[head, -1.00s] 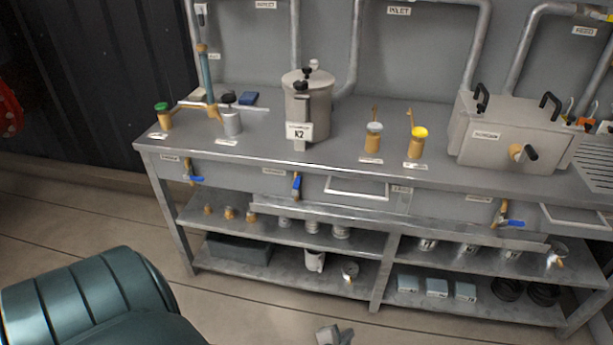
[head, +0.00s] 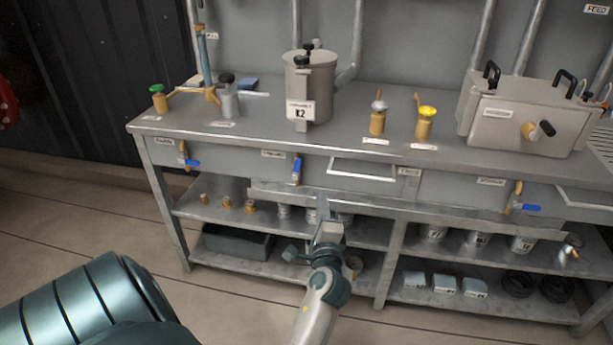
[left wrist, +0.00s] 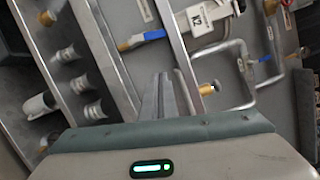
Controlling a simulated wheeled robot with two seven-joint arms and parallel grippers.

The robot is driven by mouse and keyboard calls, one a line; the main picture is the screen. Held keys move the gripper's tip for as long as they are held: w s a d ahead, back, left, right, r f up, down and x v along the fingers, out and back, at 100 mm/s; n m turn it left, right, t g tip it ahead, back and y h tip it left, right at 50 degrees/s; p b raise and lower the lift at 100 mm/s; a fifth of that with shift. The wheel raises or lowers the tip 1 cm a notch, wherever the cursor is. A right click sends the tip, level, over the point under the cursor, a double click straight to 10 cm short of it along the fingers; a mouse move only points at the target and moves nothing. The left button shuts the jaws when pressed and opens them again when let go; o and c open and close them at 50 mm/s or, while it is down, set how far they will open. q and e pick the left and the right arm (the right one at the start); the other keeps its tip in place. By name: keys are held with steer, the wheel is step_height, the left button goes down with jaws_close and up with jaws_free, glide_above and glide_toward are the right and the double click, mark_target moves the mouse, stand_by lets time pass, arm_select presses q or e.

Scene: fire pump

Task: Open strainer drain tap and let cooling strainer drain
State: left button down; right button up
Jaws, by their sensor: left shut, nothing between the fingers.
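The metal strainer vessel (head: 325,92) with a K2 tag stands on the bench. Below it, on the bench front, is a small tap with a blue handle (head: 297,171); its label is too small to read. The handle looks upright, and I see no liquid at the tap. The tap also shows in the left wrist view (left wrist: 153,35), beyond my fingertips. My left gripper (head: 322,207) is shut and empty, in front of the lower shelf, below and slightly right of the tap and apart from it. My right gripper is out of view.
Similar blue-handled taps are at the bench's left (head: 190,160) and right (head: 528,207), with handles sideways. A drawer handle (head: 362,170) and a metal ledge (head: 345,207) lie right of and below the middle tap. Jars stand on the shelf.

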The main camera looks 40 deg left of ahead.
mark_target(299, 165)
arm_select(q)
steer(key=shift+w+a, duration=0.1)
steer(key=shift+w, duration=0.05)
